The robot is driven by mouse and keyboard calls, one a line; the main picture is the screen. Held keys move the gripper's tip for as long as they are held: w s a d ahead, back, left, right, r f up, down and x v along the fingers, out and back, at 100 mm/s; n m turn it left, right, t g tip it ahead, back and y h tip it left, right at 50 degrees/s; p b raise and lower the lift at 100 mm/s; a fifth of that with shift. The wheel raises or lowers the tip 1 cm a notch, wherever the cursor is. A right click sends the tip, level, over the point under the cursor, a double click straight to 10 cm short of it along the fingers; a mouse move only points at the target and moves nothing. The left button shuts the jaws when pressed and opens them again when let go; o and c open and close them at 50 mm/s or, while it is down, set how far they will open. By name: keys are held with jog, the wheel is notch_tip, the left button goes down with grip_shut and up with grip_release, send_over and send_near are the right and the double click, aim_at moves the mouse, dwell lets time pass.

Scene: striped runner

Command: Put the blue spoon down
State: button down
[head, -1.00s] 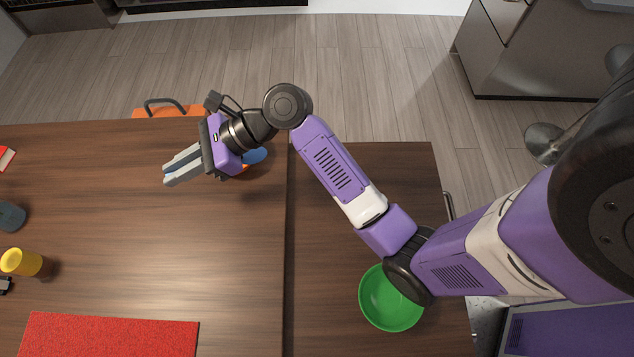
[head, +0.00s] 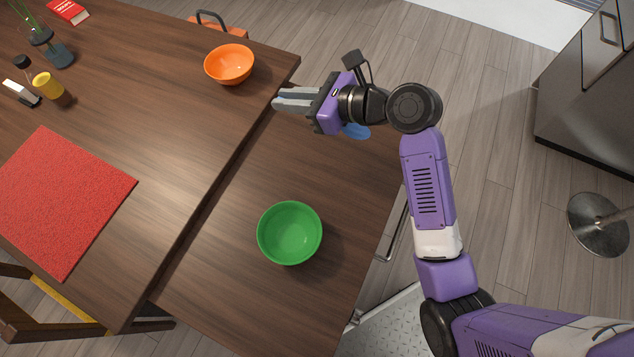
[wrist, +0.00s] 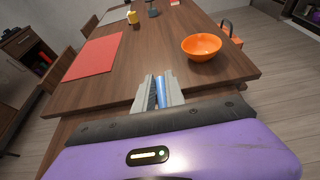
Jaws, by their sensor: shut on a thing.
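My gripper (head: 292,99) is at the far end of the lower counter, close to the edge of the higher table. It is shut on the blue spoon (head: 356,131), whose rounded blue end shows below my gripper in the head view. In the wrist view, a blue strip of the spoon (wrist: 161,92) lies between the fingers (wrist: 160,90). Most of the spoon is hidden by my gripper. I cannot tell how high it is above the counter.
A green bowl (head: 290,233) stands on the lower counter (head: 235,290). An orange bowl (head: 229,65) stands near the table's far edge. A red mat (head: 62,200), a yellow cup (head: 47,86) and a red book (head: 68,11) are on the table. The counter around the green bowl is clear.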

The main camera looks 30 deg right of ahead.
aim_at(296, 156)
notch_tip(296, 156, down, 20)
jog(key=b, duration=0.3)
jog(key=shift+w+r+b, duration=0.1)
jog(key=shift+r+b, duration=0.05)
jog(key=shift+b, duration=0.2)
jog(key=c, duration=1.4)
grip_release()
jog(key=shift+r, duration=0.1)
jog(key=p+v, duration=0.1)
jog(key=v, duration=1.1)
